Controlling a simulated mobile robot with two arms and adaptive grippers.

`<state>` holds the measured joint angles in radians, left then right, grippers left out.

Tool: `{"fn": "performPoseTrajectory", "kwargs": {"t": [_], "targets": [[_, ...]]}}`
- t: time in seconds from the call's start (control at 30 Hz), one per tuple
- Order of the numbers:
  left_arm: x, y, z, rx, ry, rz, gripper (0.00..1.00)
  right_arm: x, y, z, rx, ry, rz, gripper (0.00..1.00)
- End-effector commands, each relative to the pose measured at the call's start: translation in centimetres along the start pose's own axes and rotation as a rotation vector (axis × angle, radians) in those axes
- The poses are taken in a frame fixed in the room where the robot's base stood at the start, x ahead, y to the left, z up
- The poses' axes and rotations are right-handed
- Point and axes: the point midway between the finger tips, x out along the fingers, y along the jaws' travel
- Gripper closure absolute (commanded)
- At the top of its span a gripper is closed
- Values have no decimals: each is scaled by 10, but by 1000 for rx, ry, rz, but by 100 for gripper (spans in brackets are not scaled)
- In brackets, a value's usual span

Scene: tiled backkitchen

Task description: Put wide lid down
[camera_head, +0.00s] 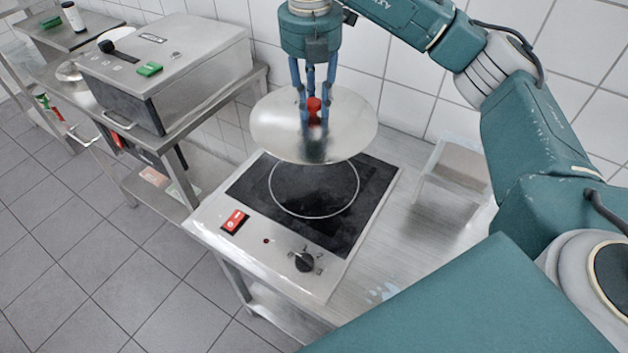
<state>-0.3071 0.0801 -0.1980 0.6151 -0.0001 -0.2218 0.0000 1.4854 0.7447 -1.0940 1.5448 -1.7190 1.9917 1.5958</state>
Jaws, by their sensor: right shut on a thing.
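The wide lid (275,128) is a round silver disc with a red knob. My right gripper (314,115) is shut on the red knob and holds the lid roughly level above the cooktop (350,235). The lid covers the back part of the cooktop in the camera_head view. The gap below the lid is hard to judge. My left gripper is not in view.
The cooktop has a black surface with a pale ring (273,192), a red switch (235,221) and a black dial (304,261). Steel counter (400,250) lies to its right, with a clear box-like stand (455,165). A steel appliance (175,65) stands left; tiled wall behind.

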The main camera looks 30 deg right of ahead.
Motion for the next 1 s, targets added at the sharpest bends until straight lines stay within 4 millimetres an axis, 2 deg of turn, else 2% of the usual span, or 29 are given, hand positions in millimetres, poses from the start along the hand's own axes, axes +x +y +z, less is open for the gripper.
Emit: {"fn": "performPoseTrajectory", "kwargs": {"t": [0.17, 0.27, 0.57, 0.73, 0.83, 1.0], "targets": [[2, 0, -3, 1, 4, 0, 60, -2, 1, 5, 174, -2, -10, 100], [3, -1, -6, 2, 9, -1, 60, 9, 1, 5, 202, 0, -14, 100], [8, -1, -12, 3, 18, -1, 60, 85, 0, -2, 202, 3, -16, 100], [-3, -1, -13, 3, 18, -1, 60, 124, 0, -3, 204, 0, -16, 100], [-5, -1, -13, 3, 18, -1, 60, 141, 0, -4, 203, -2, -16, 100], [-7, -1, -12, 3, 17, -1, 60, 156, 1, -4, 203, -2, -13, 100]]}}
